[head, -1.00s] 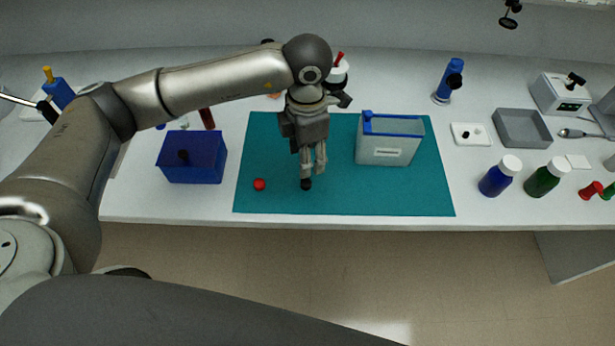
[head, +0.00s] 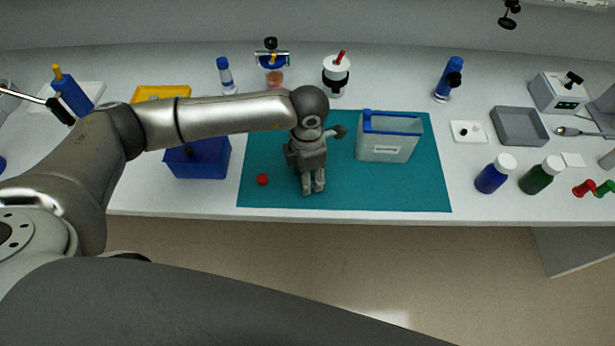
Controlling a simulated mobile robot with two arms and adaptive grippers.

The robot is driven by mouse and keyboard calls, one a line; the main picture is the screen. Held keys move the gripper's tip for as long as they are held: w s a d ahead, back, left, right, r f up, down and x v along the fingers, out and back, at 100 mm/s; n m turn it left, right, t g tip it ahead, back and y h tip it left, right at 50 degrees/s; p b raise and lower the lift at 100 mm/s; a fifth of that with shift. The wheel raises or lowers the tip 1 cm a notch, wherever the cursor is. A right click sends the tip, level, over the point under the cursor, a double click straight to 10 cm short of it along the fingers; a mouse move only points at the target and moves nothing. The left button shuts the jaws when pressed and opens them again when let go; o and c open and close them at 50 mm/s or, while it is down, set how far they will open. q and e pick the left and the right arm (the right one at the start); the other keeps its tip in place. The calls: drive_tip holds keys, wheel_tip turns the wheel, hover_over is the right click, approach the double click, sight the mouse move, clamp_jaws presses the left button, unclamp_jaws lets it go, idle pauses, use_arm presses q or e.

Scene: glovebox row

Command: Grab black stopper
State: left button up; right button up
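My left gripper (head: 313,189) points down, low over the teal mat (head: 400,195) near its front edge. Its two fingers stand a little apart, with a narrow gap between the tips. The black stopper is not visible now; it lay on the mat where the fingertips are, and the gripper covers that spot. I cannot tell whether the fingers touch it. My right gripper is not in view.
A red stopper (head: 262,179) lies on the mat to the left of the gripper. A clear box with a blue rim (head: 388,150) stands to the right. A blue box (head: 205,165) is at the left, partly under my arm. The mat's front right is clear.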

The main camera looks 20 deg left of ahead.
use_arm(q)
drive_tip(key=c, duration=0.7)
drive_tip(key=shift+o, duration=0.2)
drive_tip(key=shift+r, duration=0.15)
